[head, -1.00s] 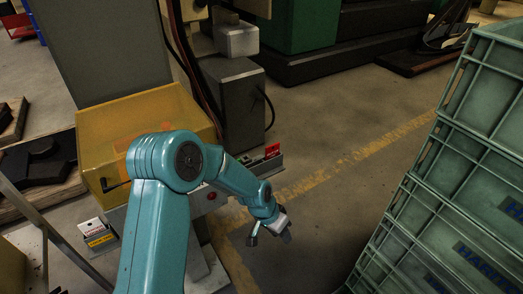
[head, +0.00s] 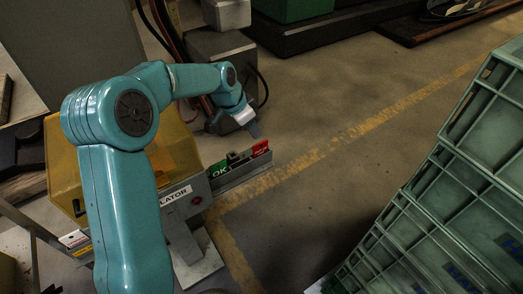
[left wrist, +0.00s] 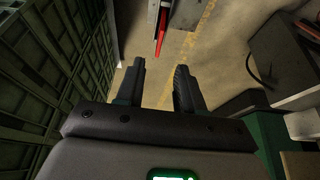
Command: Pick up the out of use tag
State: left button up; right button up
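A red tag (head: 260,148) stands at the right end of a small grey rack (head: 240,172). Its lettering is too small to read, so I cannot confirm that it is the out of use tag. A green tag marked OK (head: 218,168) stands at the rack's left end, with a dark piece between them. My left gripper (head: 249,126) is above the rack near the red tag, apart from it. In the left wrist view, the gripper (left wrist: 160,66) has its fingers apart with nothing between them, and a red edge (left wrist: 161,32) shows beyond. My right gripper is not in view.
The rack sits beside a yellow-covered machine (head: 180,150). Stacked green crates (head: 450,215) stand at the right. A grey cabinet (head: 205,45) stands behind. A white and yellow label (head: 75,240) is at lower left. The floor between rack and crates is clear.

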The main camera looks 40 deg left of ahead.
aim_at(260, 143)
pick_arm(q)
jog(key=p+x, duration=0.2)
jog(key=x, duration=0.7)
jog(key=shift+s+a+f, duration=0.1)
jog(key=shift+f, duration=0.3)
jog(key=shift+d+r, duration=0.2)
jog(key=c, duration=0.3)
jog(key=shift+s, duration=0.15)
grip_shut()
jog(key=shift+a+f, duration=0.1)
